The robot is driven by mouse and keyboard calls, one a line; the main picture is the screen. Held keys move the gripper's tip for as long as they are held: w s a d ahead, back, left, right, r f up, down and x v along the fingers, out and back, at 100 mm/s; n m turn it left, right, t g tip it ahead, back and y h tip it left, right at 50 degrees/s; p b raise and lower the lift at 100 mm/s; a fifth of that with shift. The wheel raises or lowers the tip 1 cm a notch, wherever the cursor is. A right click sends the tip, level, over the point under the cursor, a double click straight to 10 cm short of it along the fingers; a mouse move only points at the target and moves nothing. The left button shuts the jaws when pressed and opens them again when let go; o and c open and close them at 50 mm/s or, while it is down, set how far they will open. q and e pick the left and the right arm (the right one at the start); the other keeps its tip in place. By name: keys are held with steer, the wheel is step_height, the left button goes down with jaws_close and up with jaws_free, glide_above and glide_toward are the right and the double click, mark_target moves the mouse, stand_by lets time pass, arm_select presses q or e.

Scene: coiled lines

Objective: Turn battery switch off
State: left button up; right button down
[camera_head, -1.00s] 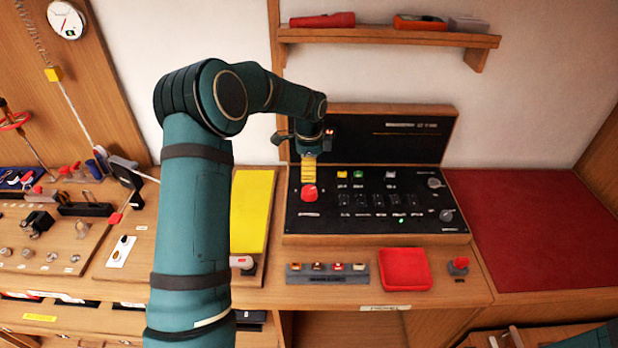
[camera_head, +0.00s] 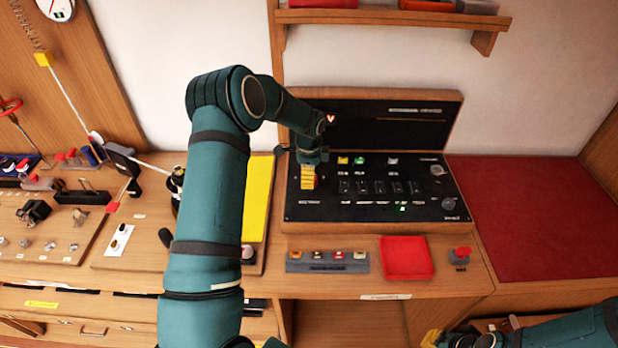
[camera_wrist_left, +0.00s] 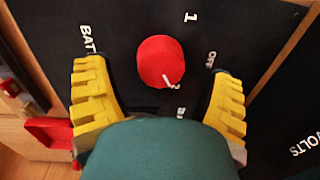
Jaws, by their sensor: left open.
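The battery switch is a round red knob (camera_wrist_left: 160,62) on a black panel (camera_head: 420,212). In the left wrist view its white mark points toward the bottom, slightly right. The labels "BAT", "1" and "OFF" show around it; the lower ones are partly hidden. My left gripper (camera_wrist_left: 159,97) is open, with one yellow finger on each side of the knob and gaps between. In the head view the left gripper (camera_head: 308,178) is over the panel's left part and hides most of the knob. My right gripper (camera_head: 432,338) is at the bottom edge, partly cut off.
Small switches (camera_head: 378,187) and two grey knobs (camera_head: 448,204) are to the right on the panel. A red tray (camera_head: 406,258), a grey button strip (camera_head: 328,262) and a red-topped knob (camera_head: 461,256) are in front. The red mat (camera_head: 535,220) is clear.

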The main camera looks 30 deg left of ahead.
arm_select(q)
steer(key=shift+a+f, duration=0.1)
steer(key=shift+f, duration=1.05)
steer(key=c, duration=1.2)
